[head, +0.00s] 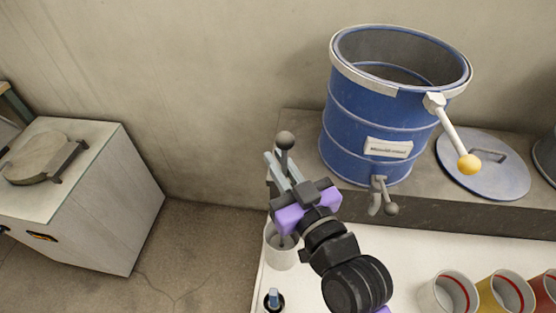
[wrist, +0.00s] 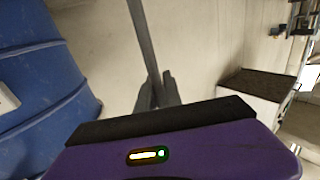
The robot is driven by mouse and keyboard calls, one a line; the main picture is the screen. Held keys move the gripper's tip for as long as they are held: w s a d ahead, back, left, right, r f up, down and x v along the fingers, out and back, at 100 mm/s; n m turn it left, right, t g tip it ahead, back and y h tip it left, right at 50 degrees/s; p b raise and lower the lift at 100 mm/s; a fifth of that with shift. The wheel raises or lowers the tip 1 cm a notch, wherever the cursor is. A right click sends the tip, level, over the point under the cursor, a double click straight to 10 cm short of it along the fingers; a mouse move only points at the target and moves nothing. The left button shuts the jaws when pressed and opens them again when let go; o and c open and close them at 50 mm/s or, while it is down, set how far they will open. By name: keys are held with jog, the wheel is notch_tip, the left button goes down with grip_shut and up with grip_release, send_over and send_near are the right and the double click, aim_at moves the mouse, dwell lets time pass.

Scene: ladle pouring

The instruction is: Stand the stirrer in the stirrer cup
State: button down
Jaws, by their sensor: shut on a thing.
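The stirrer is a grey rod with a dark ball (head: 284,140) on its top end. My gripper (head: 280,172) is shut on the rod below the ball, and the stirrer is near upright. In the wrist view the rod (wrist: 145,38) runs up from between my fingertips (wrist: 158,92). A pale grey cup (head: 281,256), which looks like the stirrer cup, stands at the white table's left edge, below my gripper. A dark thin piece shows at the cup's mouth and looks like the rod's lower end. My gripper partly hides the rod, so I cannot tell how deep it sits.
A blue drum (head: 350,135) with a tap (head: 378,195) and a yellow-knobbed lever (head: 450,135) stands to the right on a stone ledge. Its lid (head: 483,178) lies beside it. Several cups (head: 447,294) stand at lower right. A small blue-topped item (head: 273,299) is near the front.

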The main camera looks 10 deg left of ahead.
jog(key=c, duration=1.4)
grip_release()
jog(key=b+v, duration=0.1)
jog(key=v, duration=0.6)
jog(key=shift+s+d+b, duration=0.25)
jog(key=shift+s+b, duration=0.1)
jog(key=shift+b, duration=0.05)
